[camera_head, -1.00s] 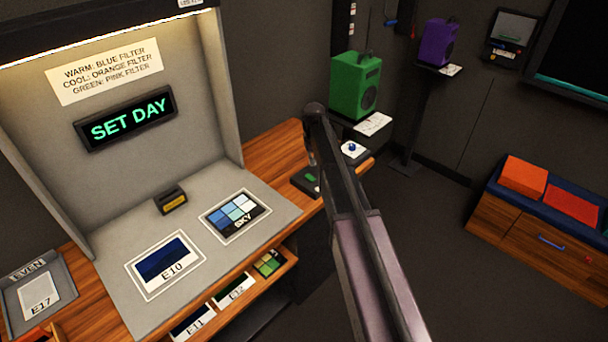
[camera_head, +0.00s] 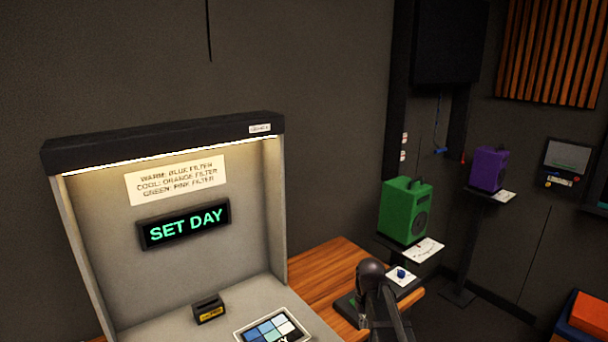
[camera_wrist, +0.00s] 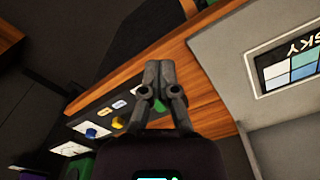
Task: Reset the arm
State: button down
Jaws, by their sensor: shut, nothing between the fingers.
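My arm (camera_head: 378,300) shows at the bottom right of the head view, in front of the dark control panel. My gripper (camera_wrist: 158,75) is in the wrist view, with its two fingers together and nothing between them. The fingers appear over the wooden desk (camera_wrist: 205,98); I cannot tell how high. The dark control panel (camera_wrist: 108,100) lies to the left, with a blue trackball (camera_wrist: 68,151), a yellow knob (camera_wrist: 97,131) and a green button (camera_wrist: 160,106) partly behind a finger. The trackball also shows in the head view (camera_head: 401,273).
A grey viewing booth (camera_head: 273,215) with a lit "SET DAY" sign (camera_head: 184,224) stands left of the arm. A sky colour card (camera_head: 272,330) lies on its floor, near a small black block (camera_head: 209,310). Green (camera_head: 405,210) and purple (camera_head: 489,168) speakers stand behind.

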jog(key=s, duration=1.3)
jog(key=shift+s+a+m, duration=0.3)
jog(key=shift+s+a, duration=0.05)
dwell(0.4)
